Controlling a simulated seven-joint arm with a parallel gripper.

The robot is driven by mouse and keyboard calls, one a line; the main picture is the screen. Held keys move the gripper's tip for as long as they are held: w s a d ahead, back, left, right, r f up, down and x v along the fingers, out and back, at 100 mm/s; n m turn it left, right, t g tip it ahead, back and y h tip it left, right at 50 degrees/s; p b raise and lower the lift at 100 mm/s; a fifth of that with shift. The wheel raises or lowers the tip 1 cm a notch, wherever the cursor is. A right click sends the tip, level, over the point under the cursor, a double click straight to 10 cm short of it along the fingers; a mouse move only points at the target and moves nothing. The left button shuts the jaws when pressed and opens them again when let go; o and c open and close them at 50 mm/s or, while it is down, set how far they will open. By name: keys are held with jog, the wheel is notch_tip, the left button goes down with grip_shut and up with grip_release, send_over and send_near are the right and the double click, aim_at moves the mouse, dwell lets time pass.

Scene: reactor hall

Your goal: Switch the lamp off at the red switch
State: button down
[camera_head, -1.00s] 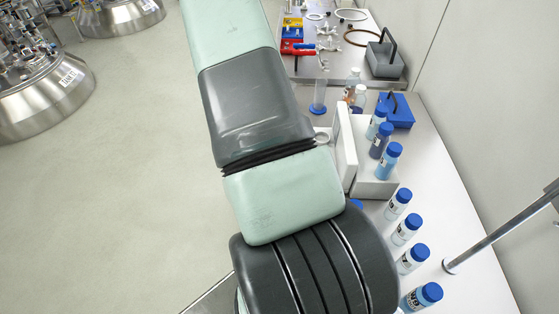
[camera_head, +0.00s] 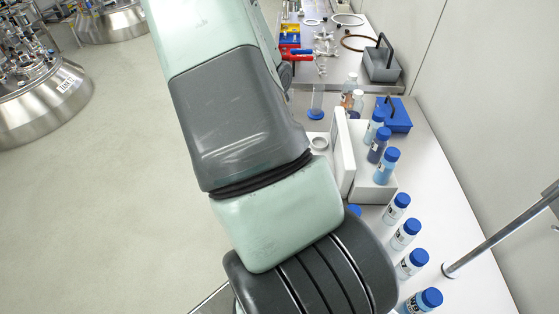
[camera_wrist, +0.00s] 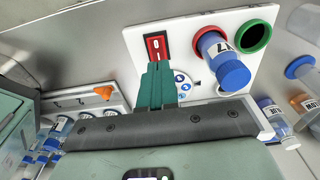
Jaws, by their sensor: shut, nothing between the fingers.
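The red switch (camera_wrist: 157,46) is a rocker with white marks in a dark frame, set in a white panel (camera_wrist: 186,29) in the wrist view. My gripper (camera_wrist: 158,68) is shut and empty. Its teal fingertips overlap the lower edge of the switch in the picture; I cannot tell whether they touch it. The fingers hide the lower part of the switch. In the head view my arm covers the gripper and the switch, and a white panel (camera_head: 337,152) shows edge-on. I cannot make out the lamp.
A blue-capped bottle (camera_wrist: 216,47) sits at the red-ringed hole, beside a green-ringed hole (camera_wrist: 257,36). A dial partly shows behind the fingers. An orange knob (camera_wrist: 104,92) is at left. In the head view, several blue-capped bottles (camera_head: 405,235) line the bench right of my arm.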

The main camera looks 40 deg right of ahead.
notch_tip(320, 180, up, 6)
jog(key=shift+w+a, duration=0.15)
jog(key=shift+a, duration=0.05)
dwell(0.5)
jog(key=a+r+n+t+y, duration=0.2)
jog(key=a+r+n+t, duration=0.1)
jog(key=a+r+n, duration=1.1)
jog(key=s+a+r+n+t+h, duration=0.1)
jog(key=s+a+r+n+t, duration=0.2)
jog(key=s+a+r+n, duration=0.8)
jog(key=shift+s+r+n+h, duration=0.3)
jog(key=shift+s+r+n, duration=0.15)
jog(key=shift+r+n, duration=0.65)
